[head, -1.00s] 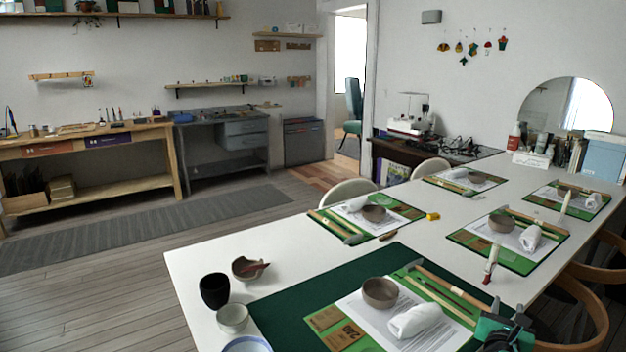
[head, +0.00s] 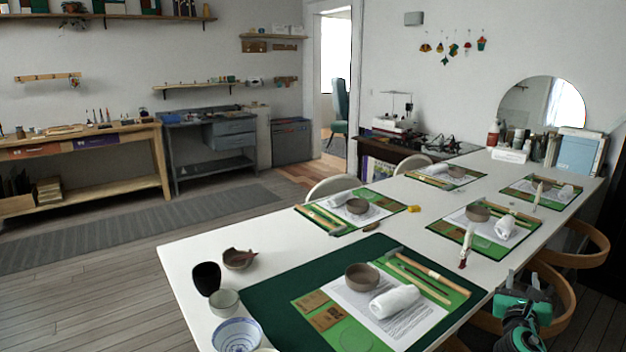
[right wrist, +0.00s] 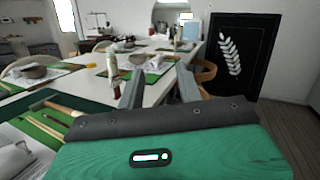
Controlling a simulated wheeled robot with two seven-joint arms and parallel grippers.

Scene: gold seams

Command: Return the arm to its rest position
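My right gripper (head: 525,284) is at the lower right of the head view, beyond the right edge of the white table (head: 205,262) and close to a wooden chair. In the right wrist view its two grey fingers (right wrist: 160,84) stand apart with nothing between them. My left gripper is in neither view.
The near place setting holds a brown bowl (head: 362,276), a rolled white towel (head: 394,301) and wooden tools on a dark green mat (head: 268,306). Cups and bowls stand at the table's left corner. A curved wooden chair (head: 574,312) is beside my right gripper.

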